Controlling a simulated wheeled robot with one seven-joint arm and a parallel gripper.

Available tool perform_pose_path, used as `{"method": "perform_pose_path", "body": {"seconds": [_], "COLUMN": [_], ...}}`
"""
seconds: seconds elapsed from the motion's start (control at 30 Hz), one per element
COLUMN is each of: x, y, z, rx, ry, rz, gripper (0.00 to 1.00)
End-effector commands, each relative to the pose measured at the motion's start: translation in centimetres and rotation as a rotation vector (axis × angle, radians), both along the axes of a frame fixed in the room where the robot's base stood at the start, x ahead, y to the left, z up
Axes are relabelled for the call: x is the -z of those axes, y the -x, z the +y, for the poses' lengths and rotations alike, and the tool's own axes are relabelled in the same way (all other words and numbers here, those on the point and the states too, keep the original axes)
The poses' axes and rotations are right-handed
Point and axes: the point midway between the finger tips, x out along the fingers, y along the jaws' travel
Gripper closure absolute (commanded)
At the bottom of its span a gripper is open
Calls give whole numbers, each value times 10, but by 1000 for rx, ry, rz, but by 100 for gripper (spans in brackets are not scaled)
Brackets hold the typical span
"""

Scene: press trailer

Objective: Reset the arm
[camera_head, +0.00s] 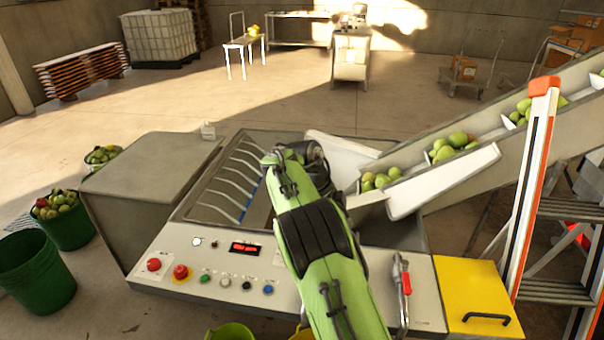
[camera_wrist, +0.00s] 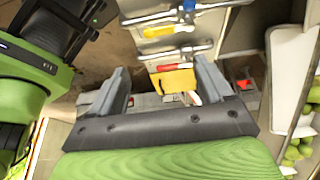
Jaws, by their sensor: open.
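My green arm reaches from the bottom of the head view up over the machine's control panel (camera_head: 215,265). Its end is above the machine's hopper with the curved metal bars (camera_head: 225,180). In the head view my own arm hides the gripper's fingers. In the wrist view my gripper (camera_wrist: 165,85) is open, its two grey fingers wide apart with nothing held between them. Beyond the fingers the wrist view shows blurred handles in yellow, red and blue, and a yellow panel (camera_wrist: 178,80).
A conveyor (camera_head: 480,150) with green fruit slopes up to the right. An orange-and-white ladder (camera_head: 535,180) stands at the right. A lever with a red grip (camera_head: 405,280) rises right of my arm. Green buckets (camera_head: 35,270) stand at the left.

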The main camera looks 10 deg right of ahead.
Motion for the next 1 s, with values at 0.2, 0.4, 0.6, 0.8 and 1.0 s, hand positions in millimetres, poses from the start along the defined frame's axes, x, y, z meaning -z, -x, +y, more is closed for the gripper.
{"method": "perform_pose_path", "body": {"seconds": [0.2, 0.4, 0.6, 0.8, 1.0], "x": [-54, -112, -128, -106, -93], "y": [35, 114, 207, 281, 299], "z": [-16, -20, 4, 38, 49], "rx": [-261, -814, -1391, -1844, -1974], "ry": [-93, -178, -119, 41, 101], "rz": [10, -11, -62, -76, -66], "gripper": [20, 20, 20, 20, 20]}}
